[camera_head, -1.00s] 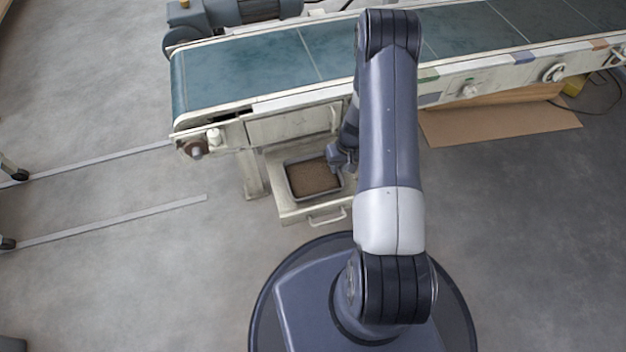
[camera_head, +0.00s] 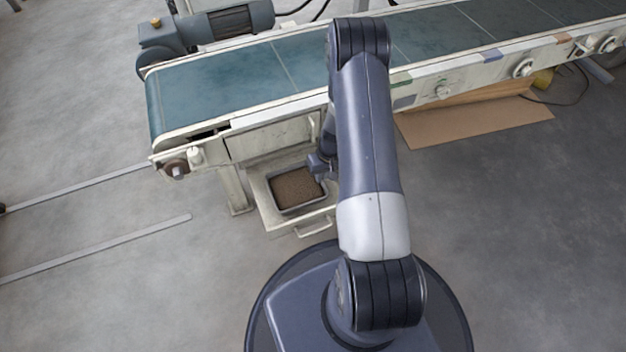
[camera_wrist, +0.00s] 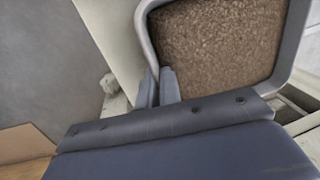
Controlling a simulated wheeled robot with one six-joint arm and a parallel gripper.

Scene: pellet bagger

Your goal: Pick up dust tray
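The dust tray (camera_head: 271,197) is a grey rectangular pan filled with brown pellet dust. It sits in the pulled-out drawer (camera_head: 266,215) under the conveyor. In the wrist view the tray's rim (camera_wrist: 146,38) runs down between the two fingers of my gripper (camera_wrist: 159,86), which are close together on it. In the head view my gripper (camera_head: 318,164) is at the tray's back right edge, partly hidden by my arm. The tray looks level and still within the drawer; I cannot tell whether it touches the drawer floor.
The conveyor (camera_head: 230,82) with its green belt stands just behind the drawer, with a motor (camera_head: 228,22) at its back. The drawer's handle (camera_head: 315,228) faces my base. Cardboard (camera_head: 470,122) lies at the right. Floor at left and right is open, with metal strips (camera_head: 100,247) at left.

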